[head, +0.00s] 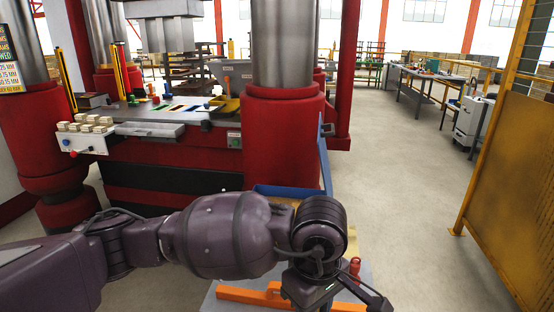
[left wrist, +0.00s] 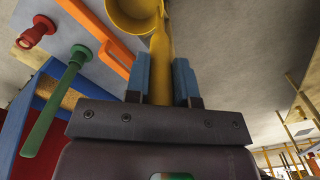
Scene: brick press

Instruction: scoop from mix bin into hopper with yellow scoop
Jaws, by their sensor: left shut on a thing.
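My left gripper (left wrist: 160,78) is shut on the handle of a yellow scoop (left wrist: 158,50) in the left wrist view. The scoop's round bowl (left wrist: 132,14) is at the top edge of that view, partly cut off. In the head view my left arm reaches across the front, and the scoop cannot be made out there. A blue-walled bin (head: 326,170), which looks like the mix bin, stands behind my wrist, mostly hidden. Its blue wall (left wrist: 32,112) and tan material show at the left of the wrist view. I cannot tell which thing is the hopper. My right gripper is out of view.
A green-handled tool (left wrist: 52,105), a red knob-ended piece (left wrist: 36,32) and an orange bar (left wrist: 98,35) are close by the bin. The red press (head: 285,140) stands behind my arm. A yellow mesh guard (head: 515,165) is at right. Floor between them is clear.

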